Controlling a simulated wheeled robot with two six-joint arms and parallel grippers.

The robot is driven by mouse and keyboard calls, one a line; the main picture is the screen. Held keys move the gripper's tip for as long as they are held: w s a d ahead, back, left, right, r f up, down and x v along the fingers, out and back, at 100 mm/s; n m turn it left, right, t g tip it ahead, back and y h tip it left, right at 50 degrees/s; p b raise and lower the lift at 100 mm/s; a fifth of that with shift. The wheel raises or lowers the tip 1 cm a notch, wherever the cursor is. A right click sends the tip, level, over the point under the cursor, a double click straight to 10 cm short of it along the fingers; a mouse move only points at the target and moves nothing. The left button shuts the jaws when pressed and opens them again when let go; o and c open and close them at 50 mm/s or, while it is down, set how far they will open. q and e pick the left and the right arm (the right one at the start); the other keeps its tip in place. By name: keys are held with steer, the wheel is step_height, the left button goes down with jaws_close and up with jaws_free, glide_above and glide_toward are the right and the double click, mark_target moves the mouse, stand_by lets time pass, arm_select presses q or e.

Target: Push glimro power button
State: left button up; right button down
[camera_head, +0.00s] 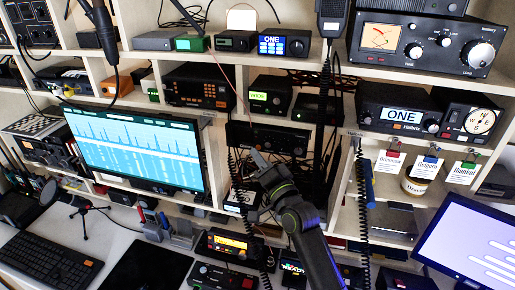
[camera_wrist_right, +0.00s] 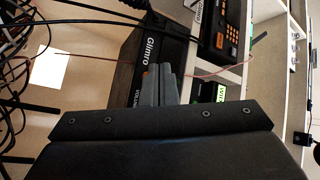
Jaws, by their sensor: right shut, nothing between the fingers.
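The Glimro (camera_wrist_right: 148,42) is a black radio with white lettering, seen turned on its side in the right wrist view. A black radio (camera_head: 268,138) in the middle cubby of the head view appears to be the same one. My right gripper (camera_head: 257,158) is shut and empty, with its tips close to the lower front of that radio. In the right wrist view the gripper (camera_wrist_right: 158,80) overlaps the Glimro's front; I cannot tell whether it touches. The fingers hide part of the panel, and I cannot make out the power button. My left gripper is not in view.
A large monitor (camera_head: 137,148) stands left of my right arm. Coiled cords (camera_head: 323,130) hang to the right. A radio with an orange keypad (camera_wrist_right: 228,35) is beside the Glimro. A thin red cable (camera_wrist_right: 205,62) crosses near the fingers. Radios fill the surrounding cubbies.

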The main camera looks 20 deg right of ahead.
steer(key=s+a, duration=0.2)
steer(key=s, duration=0.1)
steer(key=s+a+b, duration=0.1)
steer(key=s, duration=0.1)
steer(key=shift+a, duration=0.15)
stand_by(0.5)
